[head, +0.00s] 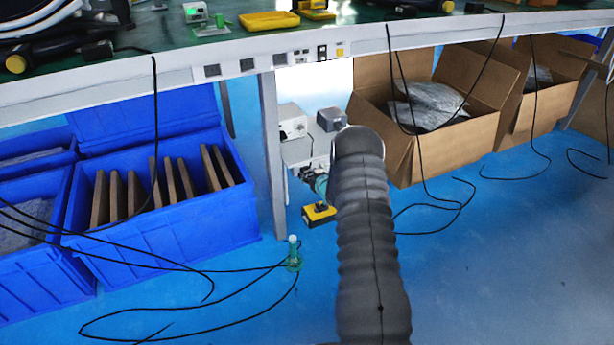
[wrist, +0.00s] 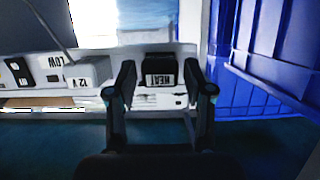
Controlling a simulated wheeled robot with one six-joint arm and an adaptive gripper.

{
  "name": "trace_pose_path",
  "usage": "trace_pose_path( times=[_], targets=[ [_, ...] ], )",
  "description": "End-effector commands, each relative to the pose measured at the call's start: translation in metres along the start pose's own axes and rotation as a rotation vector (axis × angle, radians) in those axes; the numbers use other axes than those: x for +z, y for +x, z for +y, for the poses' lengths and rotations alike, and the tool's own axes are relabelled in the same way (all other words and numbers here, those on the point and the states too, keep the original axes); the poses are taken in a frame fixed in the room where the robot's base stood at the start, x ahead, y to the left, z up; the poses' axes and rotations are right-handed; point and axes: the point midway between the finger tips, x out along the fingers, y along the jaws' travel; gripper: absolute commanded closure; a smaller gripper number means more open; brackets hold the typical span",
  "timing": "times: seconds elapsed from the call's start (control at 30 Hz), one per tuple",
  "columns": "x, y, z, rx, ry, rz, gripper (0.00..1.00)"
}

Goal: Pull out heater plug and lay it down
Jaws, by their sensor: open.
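The heater plug (wrist: 159,72), a black block with a white label reading HEAT, sits at the pale socket strip (wrist: 150,103) in the wrist view. My gripper (wrist: 160,80) is open, with one finger on each side of the plug. A gap shows between each finger and the plug, and I cannot tell how far the fingertips reach in depth. In the head view my dark, ribbed arm covers the middle, and I cannot make out the gripper or the plug clearly there.
Beside the plug are a block marked 12 V (wrist: 88,74) and one marked LOW (wrist: 50,68). A blue crate (head: 170,235) stands left of my arm, and a cardboard box (head: 455,150) stands right. The bench edge (head: 225,66) runs above. Black cables hang and lie on the blue floor.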

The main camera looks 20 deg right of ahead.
Motion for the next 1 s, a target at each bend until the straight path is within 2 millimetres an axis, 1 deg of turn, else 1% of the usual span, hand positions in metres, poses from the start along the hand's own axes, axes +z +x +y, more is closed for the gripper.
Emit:
trace_pose_path(
  times=[0.13, 0.5, 0.57, 0.77, 1.0],
  targets=[
    [-0.0004, -0.0002, -0.0001, 0.0, 0.0, 0.0, 0.48],
    [-0.0001, -0.0003, -0.0001, 0.0, 0.0, 0.0, 0.94],
    [-0.0001, -0.0003, -0.0001, 0.0, 0.0, 0.0, 1.0],
    [-0.0002, -0.0005, 0.0, 0.0, 0.0, 0.0, 1.0],
    [0.0016, -0.0068, 0.0006, 0.0, 0.001, 0.001, 1.0]
  ],
)
